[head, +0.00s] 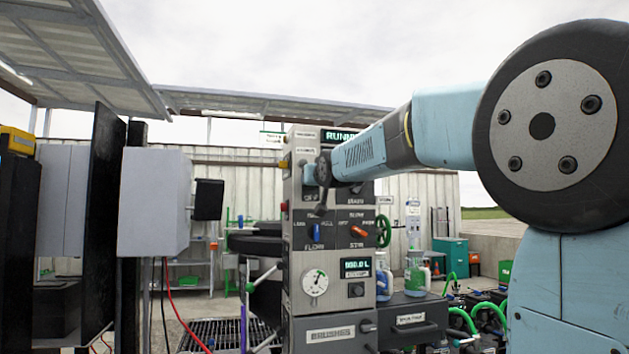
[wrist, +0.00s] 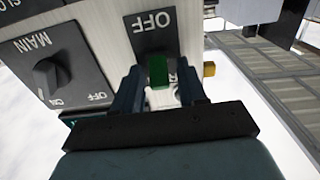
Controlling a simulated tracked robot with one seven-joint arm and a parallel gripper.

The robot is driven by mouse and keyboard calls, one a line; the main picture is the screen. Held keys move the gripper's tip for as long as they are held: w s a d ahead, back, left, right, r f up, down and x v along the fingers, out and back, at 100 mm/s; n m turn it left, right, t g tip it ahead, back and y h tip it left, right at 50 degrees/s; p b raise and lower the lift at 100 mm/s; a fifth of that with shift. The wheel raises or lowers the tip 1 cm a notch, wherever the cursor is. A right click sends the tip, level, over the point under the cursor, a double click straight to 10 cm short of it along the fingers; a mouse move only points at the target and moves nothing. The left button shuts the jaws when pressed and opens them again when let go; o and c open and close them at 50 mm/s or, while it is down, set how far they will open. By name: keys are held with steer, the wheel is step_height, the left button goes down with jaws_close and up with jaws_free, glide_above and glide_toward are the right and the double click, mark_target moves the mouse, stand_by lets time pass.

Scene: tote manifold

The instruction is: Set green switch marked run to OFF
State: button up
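The green switch (wrist: 158,70) shows in the wrist view on a dark plate (wrist: 152,35) marked OFF, which appears upside down there. My gripper (wrist: 160,88) is open, with one dark finger on each side of the green switch and a gap between them. I cannot tell whether either finger touches it. In the head view my gripper (head: 321,190) is in front of the upper part of the grey control panel (head: 298,262) and hides the switch.
A dark MAIN knob (wrist: 52,75) with ON and OFF marks is beside the OFF plate. Lower on the panel are a blue toggle (head: 316,232), an orange toggle (head: 358,231) and a round gauge (head: 315,282). A grey box (head: 155,200) stands left of the panel.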

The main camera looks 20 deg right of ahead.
jaws_close()
